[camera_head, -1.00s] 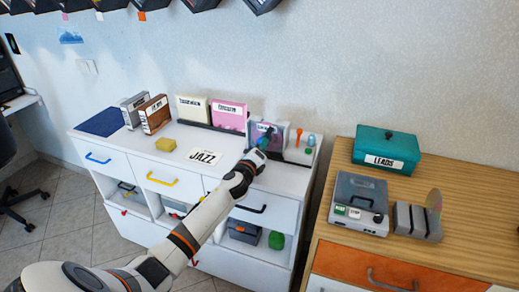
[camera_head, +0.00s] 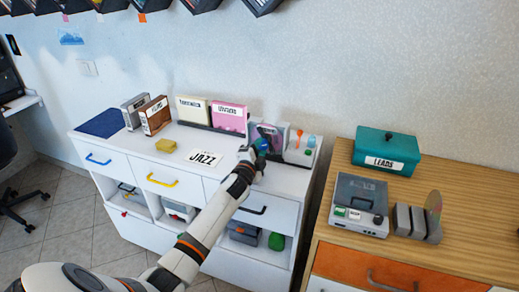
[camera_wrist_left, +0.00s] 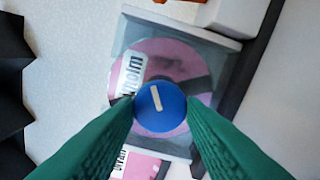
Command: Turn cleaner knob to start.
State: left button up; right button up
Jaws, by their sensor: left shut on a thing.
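In the left wrist view, a round blue knob (camera_wrist_left: 160,107) with a pale line sits between my green fingertips. The knob is in front of a clear-fronted case (camera_wrist_left: 197,50) holding a pink disc. My left gripper (camera_wrist_left: 161,112) is shut on it. In the head view, my left gripper (camera_head: 256,150) reaches the back right of the white cabinet, against the blue piece. A grey box (camera_head: 360,190) with a clear lid, small labels and a dark round knob (camera_head: 378,219) stands on the wooden desk, apart from my gripper. My right gripper does not show.
Brown and grey cases (camera_head: 154,115) and pink and cream cases (camera_head: 229,117) stand along the back of the white cabinet. A teal box (camera_head: 386,148) sits on the wooden desk (camera_head: 470,215).

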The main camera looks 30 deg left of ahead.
pick_arm(q)
jog(key=n+p, duration=0.1)
jog(key=n, duration=0.5)
jog(key=shift+n, duration=0.3)
jog(key=n+p, duration=0.1)
jog(key=n, duration=0.3)
jog(key=shift+f+n, duration=0.15)
jog(key=shift+n, duration=0.55)
jog(key=o, duration=1)
jog(key=shift+s+d, duration=0.1)
jog(key=v, duration=1.1)
jog(key=shift+s, duration=0.4)
jog(key=shift+d, duration=0.2)
